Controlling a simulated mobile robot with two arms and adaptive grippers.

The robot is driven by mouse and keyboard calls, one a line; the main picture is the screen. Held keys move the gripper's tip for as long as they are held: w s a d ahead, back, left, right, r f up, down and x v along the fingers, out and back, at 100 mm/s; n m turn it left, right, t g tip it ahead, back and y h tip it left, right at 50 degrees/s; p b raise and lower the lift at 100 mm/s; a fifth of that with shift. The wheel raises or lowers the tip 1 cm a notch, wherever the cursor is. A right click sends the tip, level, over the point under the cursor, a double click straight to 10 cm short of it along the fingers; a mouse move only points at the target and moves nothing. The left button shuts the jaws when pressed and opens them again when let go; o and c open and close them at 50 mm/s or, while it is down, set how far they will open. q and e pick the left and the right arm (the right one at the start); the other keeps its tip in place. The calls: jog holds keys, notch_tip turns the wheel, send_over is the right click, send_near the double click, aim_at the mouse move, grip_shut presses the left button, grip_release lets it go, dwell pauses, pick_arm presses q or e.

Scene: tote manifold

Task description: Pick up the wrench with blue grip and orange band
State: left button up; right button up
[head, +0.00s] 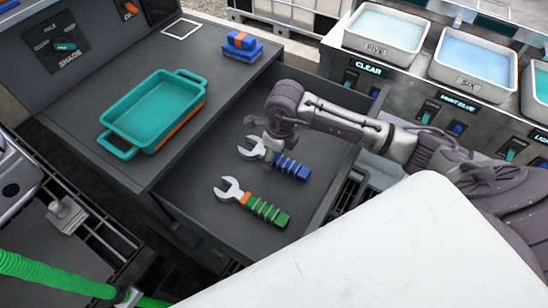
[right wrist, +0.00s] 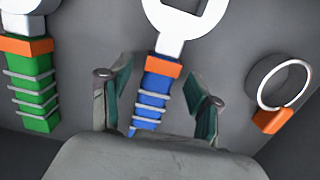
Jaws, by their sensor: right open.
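The wrench with blue grip and orange band (head: 292,169) lies in a dark grey tray-like recess (head: 215,215), its silver open jaw toward the upper left. In the right wrist view its blue grip (right wrist: 151,93) lies between the two fingers of my right gripper (right wrist: 158,85), with clear gaps on both sides. My right gripper (head: 272,130) is open and above the wrench in the head view. The lower end of the grip is hidden by the gripper body in the right wrist view. My left gripper is not in view.
A green-gripped wrench (head: 265,209) with an orange band lies beside it. A ring with an orange tag (right wrist: 274,119) lies on the other side. Liquid-filled basins (head: 383,58) stand at upper right.

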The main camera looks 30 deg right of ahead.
grip_shut()
dwell(0.3)
